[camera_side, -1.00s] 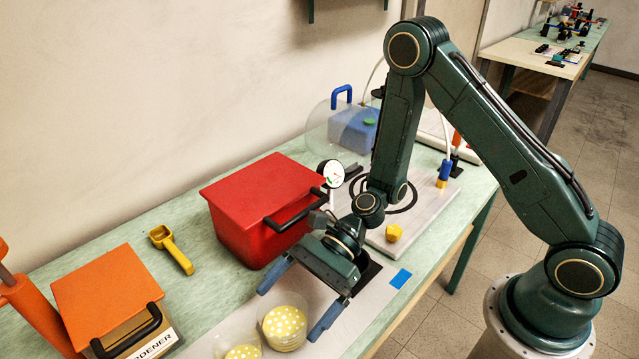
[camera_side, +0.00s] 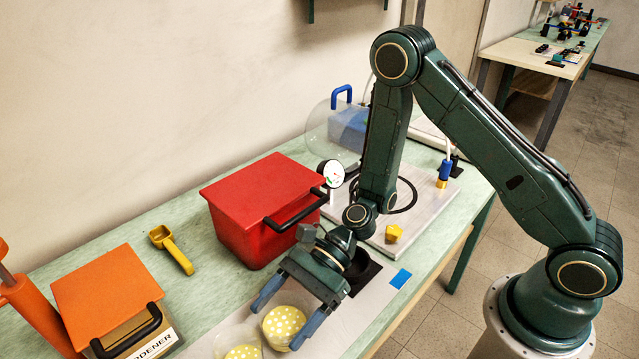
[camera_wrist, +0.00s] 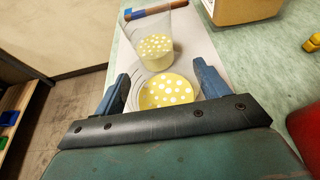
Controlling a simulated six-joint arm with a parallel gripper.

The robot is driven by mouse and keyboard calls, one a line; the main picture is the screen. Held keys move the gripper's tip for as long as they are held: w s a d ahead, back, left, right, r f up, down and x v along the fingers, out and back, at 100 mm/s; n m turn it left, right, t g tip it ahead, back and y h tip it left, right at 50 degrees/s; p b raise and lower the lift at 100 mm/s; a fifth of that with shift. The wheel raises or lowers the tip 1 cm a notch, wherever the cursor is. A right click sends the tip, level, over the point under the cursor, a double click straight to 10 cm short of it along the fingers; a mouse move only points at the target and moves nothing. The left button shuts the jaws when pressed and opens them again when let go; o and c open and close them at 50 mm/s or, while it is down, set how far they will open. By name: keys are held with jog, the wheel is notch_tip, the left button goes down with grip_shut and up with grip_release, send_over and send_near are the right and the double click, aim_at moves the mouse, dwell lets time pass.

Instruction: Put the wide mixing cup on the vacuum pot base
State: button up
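Two clear cups with white-dotted yellow contents stand on the grey strip. The nearer one to my gripper, seemingly the wider, shows in the side view (camera_side: 284,325) and the wrist view (camera_wrist: 167,92). The other cup stands just beyond it (camera_side: 240,351), also seen in the wrist view (camera_wrist: 157,48). My gripper (camera_side: 277,326) is low, its blue fingers on either side of the nearer cup, apart from each other; contact with its clear wall cannot be told. The vacuum pot base (camera_side: 424,203), a pale plate with dark rings, is partly hidden by my arm.
A red lidded box (camera_side: 262,205) stands beside my gripper. A gauge (camera_side: 331,173) and a yellow knob (camera_side: 393,233) are by the base. A clear dome (camera_side: 318,128) is behind it. An orange-topped box (camera_side: 107,290) and yellow scoop (camera_side: 170,249) are at left.

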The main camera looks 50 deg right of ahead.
jog(key=c, duration=0.6)
jog(key=shift+r, duration=0.15)
notch_tip(320, 180, up, 20)
dwell(0.8)
dwell(0.8)
